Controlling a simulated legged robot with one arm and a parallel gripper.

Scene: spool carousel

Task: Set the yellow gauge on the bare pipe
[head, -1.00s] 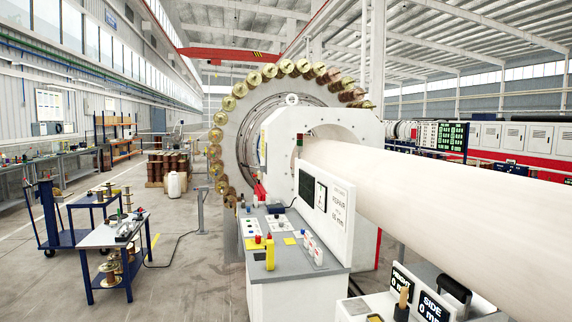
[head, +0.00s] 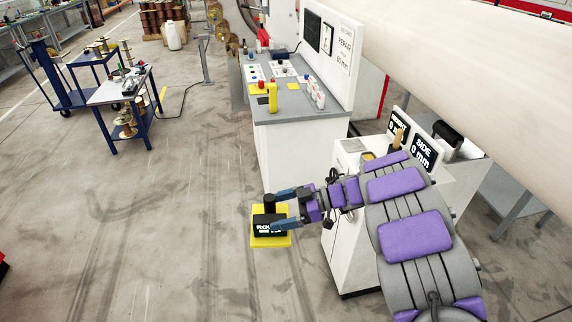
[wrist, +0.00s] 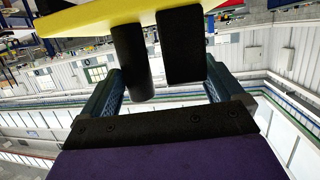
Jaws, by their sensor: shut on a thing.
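The yellow gauge (head: 272,241) has a flat yellow plate, a black box with white lettering and a black knob. My gripper (head: 283,208) is shut on it and holds it in the air beside the white pedestal in the head view. In the wrist view, the gauge's yellow plate (wrist: 90,17) spans the top, with its black post and block between the fingers of my gripper (wrist: 160,88). The large pale pipe (head: 450,70) runs across the upper right of the head view, bare where it shows. The gauge is apart from the pipe.
A white pedestal (head: 345,240) with FRONT and SIDE displays stands under the pipe beside my arm. A control desk (head: 300,135) stands behind it. A blue cart (head: 130,90) with spools is at the left.

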